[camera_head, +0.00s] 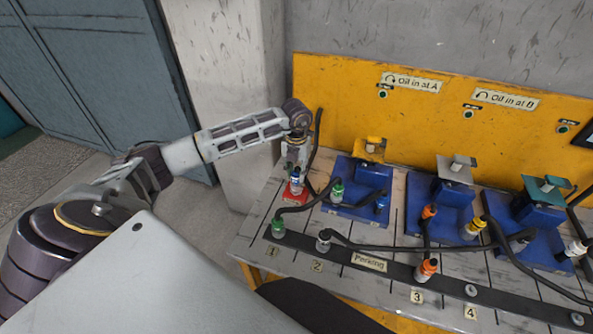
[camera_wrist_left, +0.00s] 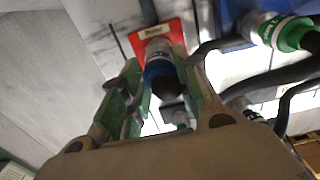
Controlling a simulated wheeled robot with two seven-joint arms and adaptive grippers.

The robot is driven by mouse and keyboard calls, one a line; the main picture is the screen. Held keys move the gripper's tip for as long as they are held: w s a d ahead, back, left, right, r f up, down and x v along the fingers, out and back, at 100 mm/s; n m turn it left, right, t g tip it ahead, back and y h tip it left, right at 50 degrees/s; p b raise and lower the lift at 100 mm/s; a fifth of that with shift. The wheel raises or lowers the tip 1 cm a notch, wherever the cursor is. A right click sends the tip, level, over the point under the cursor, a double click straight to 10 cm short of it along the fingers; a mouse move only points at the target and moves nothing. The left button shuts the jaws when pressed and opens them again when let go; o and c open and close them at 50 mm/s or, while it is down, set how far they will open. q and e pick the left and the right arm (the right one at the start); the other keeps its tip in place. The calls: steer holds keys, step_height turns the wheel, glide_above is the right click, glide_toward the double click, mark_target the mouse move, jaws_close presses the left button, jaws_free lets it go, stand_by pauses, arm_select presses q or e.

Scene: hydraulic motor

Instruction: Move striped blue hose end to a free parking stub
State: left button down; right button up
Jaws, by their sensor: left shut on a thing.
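My left gripper (camera_head: 294,160) points down at the left end of the bench and is shut on a blue and white hose end (camera_head: 295,184). In the left wrist view this hose end (camera_wrist_left: 160,65) sits between the fingers, with a blue collar and a pale body. It is over a red pad (camera_head: 291,195); I cannot tell whether it touches its fitting. The black parking strip (camera_head: 395,269) runs along the bench front. Stub 4 (camera_head: 470,290) and a stub farther right (camera_head: 577,318) are bare. My right gripper is out of view.
Parking places 1 to 3 hold a green (camera_head: 278,227), a grey (camera_head: 323,241) and an orange hose end (camera_head: 426,269). Blue motor blocks (camera_head: 352,184) stand behind, with another blue end (camera_head: 382,203). Black hoses cross the bench. A yellow panel (camera_head: 340,90) rises at the back.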

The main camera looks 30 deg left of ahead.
arm_select(q)
steer(key=shift+w+r+p, duration=0.1)
steer(key=shift+r+p, duration=0.55)
steer(key=shift+r, duration=0.75)
steer(key=c, duration=1.7)
jaws_free()
jaws_close()
